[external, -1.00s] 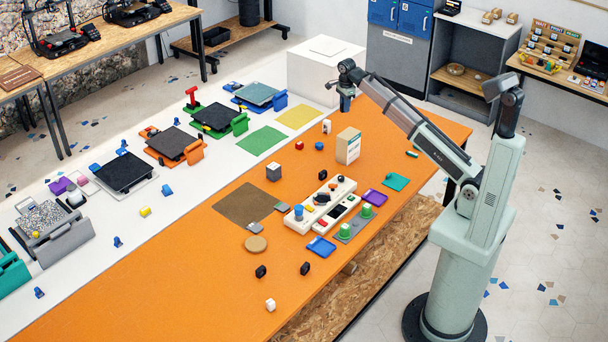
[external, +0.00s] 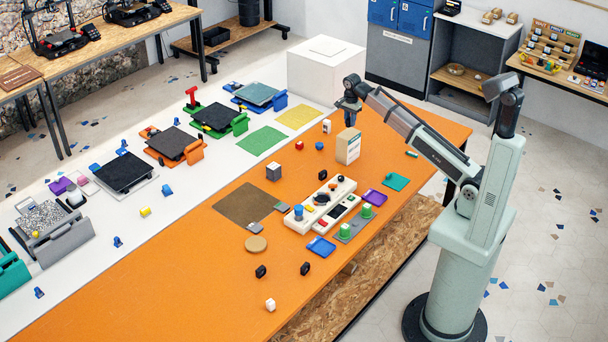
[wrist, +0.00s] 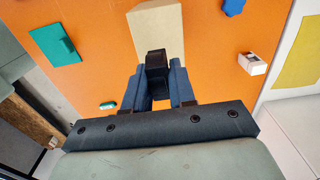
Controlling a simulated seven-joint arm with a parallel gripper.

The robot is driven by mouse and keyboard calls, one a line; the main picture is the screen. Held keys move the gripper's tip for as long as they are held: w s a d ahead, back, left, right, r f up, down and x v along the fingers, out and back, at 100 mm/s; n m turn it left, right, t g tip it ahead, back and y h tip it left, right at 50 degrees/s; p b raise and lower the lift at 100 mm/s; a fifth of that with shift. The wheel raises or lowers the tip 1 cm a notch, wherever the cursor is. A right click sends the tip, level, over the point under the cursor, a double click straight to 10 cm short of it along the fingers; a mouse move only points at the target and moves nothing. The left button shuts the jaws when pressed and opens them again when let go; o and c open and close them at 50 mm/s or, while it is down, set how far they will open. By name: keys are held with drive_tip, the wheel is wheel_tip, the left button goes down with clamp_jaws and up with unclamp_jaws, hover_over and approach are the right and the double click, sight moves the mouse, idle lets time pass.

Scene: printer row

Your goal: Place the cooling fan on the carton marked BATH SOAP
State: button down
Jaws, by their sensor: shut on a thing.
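The pale tan carton (external: 348,147) stands upright on the orange table, its printing too small to read. Its plain top also shows in the wrist view (wrist: 154,22). My gripper (external: 350,121) is above the carton, near its far side. In the wrist view my gripper (wrist: 157,78) is shut on a small black block-shaped thing, which I take to be the cooling fan (wrist: 156,60). The fan overlaps the near edge of the carton in that view. I cannot tell whether the two touch; the external view suggests a small gap.
A white box (external: 326,72) stands behind. A white controller panel (external: 321,203) is in front. Open orange table lies to the left front.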

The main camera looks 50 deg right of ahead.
sight(349, 133)
drive_tip(key=shift+f, duration=2.05)
drive_tip(key=shift+f, duration=0.15)
drive_tip(key=c, duration=0.9)
unclamp_jaws()
drive_tip(key=shift+c, duration=0.2)
wheel_tip(349, 133, up, 12)
drive_tip(key=shift+r, duration=0.2)
